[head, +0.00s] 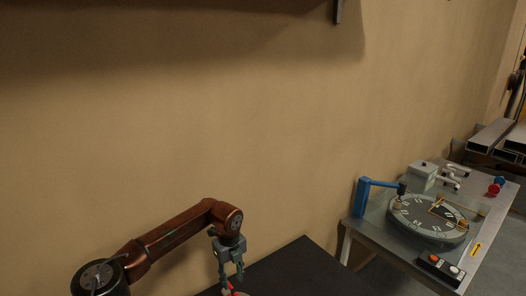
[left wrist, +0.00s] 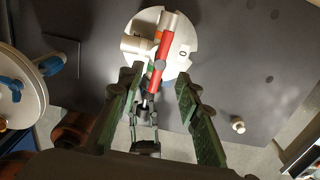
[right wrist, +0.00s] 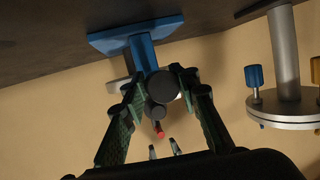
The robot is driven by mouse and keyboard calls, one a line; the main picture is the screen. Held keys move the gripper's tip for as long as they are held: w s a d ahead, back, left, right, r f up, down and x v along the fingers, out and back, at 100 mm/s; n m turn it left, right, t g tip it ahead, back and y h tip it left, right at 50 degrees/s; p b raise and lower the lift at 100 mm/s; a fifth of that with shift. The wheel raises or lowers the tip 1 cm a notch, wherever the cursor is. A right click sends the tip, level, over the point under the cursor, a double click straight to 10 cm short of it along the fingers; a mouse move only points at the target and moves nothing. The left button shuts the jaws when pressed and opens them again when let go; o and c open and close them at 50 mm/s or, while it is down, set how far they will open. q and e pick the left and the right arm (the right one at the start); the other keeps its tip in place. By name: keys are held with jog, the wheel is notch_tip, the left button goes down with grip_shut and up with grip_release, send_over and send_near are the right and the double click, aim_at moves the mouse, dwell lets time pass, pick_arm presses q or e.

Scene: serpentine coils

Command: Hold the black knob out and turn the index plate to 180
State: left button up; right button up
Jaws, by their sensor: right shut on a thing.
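The index plate (left wrist: 178,62) shows as a pale round disc with dark marks in the left wrist view, with a red bar (left wrist: 163,58) across it. My left gripper (left wrist: 160,76) is open over the plate, with the red bar between its fingers in the picture; I cannot tell if they touch. It also shows in the head view (head: 231,277), low above the dark bench. My right gripper (right wrist: 155,88) is shut on the black knob (right wrist: 163,86), in front of a blue bracket (right wrist: 141,52). The head view does not show the right gripper. The plate's reading is not legible.
The dark bench (head: 300,270) has bare room around the plate. A steel post with a disc (right wrist: 288,112) and a blue knob (right wrist: 254,76) stands to the right in the right wrist view. A small white knob (left wrist: 238,125) is on the bench. Another table (head: 385,238) carries a numbered dial (head: 420,228).

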aim_at(233, 290)
pick_arm(q)
jog(key=shift+f, duration=3.9)
grip_shut()
